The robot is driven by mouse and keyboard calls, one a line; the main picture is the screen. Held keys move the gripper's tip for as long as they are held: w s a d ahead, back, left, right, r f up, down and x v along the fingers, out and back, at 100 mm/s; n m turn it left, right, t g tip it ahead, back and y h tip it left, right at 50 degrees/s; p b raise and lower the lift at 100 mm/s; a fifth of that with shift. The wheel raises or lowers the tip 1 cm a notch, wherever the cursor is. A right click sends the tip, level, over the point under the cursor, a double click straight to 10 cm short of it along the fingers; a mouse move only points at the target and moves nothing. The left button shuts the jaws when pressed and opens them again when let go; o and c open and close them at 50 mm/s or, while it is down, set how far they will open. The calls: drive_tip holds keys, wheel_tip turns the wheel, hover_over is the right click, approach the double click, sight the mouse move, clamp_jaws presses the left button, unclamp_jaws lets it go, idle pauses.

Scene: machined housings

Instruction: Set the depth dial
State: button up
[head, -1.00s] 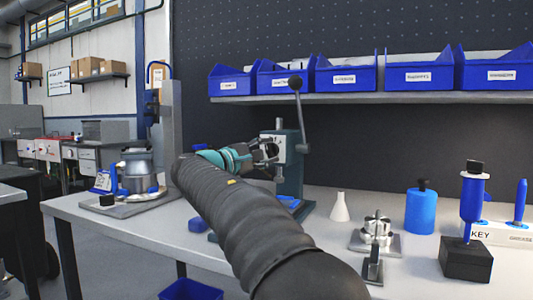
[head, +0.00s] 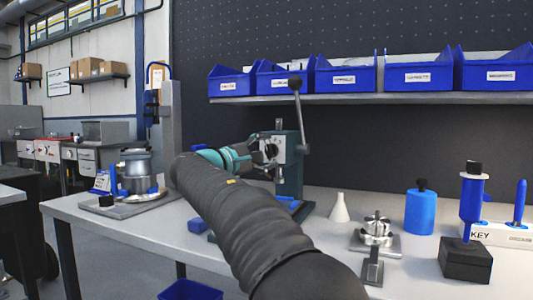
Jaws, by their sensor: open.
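A small press (head: 289,163) with a teal column and a long lever (head: 299,115) topped by a dark knob stands at the middle of the bench. A pale plate on its head carries a small dark round part (head: 272,150), which may be the depth dial; it is too small to tell. My gripper (head: 267,153) is open, in front of the left side of the press head. Its fingers overlap the dial area, so I cannot tell whether they touch it. My arm hides the lower left of the press.
A white cone (head: 339,208), a metal fixture (head: 375,230), a blue cylinder (head: 421,212) and a blue-handled tool on a black block (head: 466,258) stand to the right. A metal pot (head: 136,170) stands on the left. Blue bins (head: 345,78) line the shelf above.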

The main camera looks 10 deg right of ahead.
drive_tip(key=v, duration=1.2)
